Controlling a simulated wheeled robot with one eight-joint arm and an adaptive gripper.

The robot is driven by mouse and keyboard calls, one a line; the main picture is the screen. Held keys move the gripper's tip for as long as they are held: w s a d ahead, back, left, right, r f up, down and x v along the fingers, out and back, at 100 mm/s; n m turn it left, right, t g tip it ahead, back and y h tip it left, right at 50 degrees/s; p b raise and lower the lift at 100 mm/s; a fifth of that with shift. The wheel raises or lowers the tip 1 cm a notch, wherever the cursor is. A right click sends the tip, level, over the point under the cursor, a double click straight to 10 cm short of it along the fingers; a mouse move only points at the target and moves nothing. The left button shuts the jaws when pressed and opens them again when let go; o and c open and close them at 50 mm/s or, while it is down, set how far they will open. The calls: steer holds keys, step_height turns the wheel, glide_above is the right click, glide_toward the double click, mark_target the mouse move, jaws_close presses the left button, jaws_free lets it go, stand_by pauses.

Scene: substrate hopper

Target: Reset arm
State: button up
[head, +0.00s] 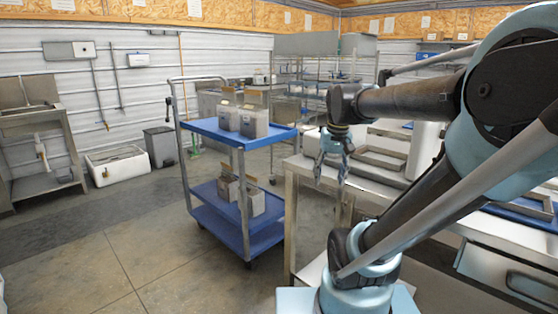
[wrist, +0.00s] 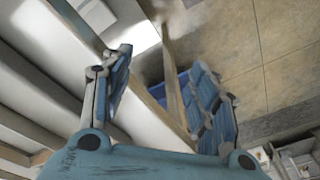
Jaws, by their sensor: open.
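My gripper (head: 332,172) hangs fingers-down at the end of my arm in the head view, near the left end of the steel counter. Its two blue fingers are apart with nothing between them. In the wrist view my gripper (wrist: 160,80) is also open and empty, with pale counter edges and floor behind it. My arm is bent, with its elbow high at the right of the head view. Whether the fingers touch the counter cannot be told, but they appear clear of it.
A blue two-shelf cart (head: 206,128) holding metal containers (head: 250,122) stands left of my gripper. The steel counter (head: 310,168) runs along the right, with trays on it. A grey bin (head: 160,146) and white tub (head: 117,165) stand by the wall. The left floor is clear.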

steer(key=s+d+f, duration=0.2)
steer(key=s+f, duration=0.8)
steer(key=f, duration=0.3)
steer(key=shift+d+f+t+h, duration=0.25)
steer(key=shift+d+t+h, duration=0.05)
steer(key=shift+w+f, duration=0.2)
steer(key=shift+w, duration=0.2)
steer(key=shift+c, duration=0.5)
